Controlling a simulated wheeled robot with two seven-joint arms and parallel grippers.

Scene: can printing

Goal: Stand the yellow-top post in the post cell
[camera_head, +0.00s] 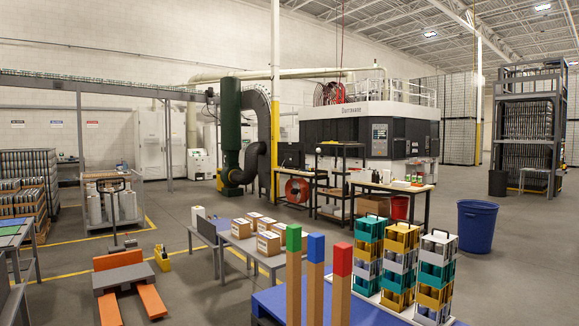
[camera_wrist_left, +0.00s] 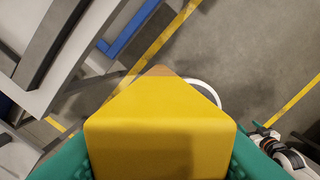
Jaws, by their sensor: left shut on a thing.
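The yellow-top post (camera_wrist_left: 160,140) fills the lower middle of the left wrist view, seen end-on from its yellow top. A small strip of its brown body shows beyond the yellow. My left gripper (camera_wrist_left: 158,165) has teal fingers on both sides of it and is shut on it. Neither gripper shows in the head view, and my right gripper is not clearly in any view. In the head view a green-top post (camera_head: 293,270), a blue-top post (camera_head: 315,280) and a red-top post (camera_head: 341,285) stand upright in a row. I cannot make out the post cell.
A blue table (camera_head: 270,302) is at the bottom of the head view. Behind are a grey table (camera_head: 235,242) with several boxes and a blue bin (camera_head: 478,226). Open floor lies to the right.

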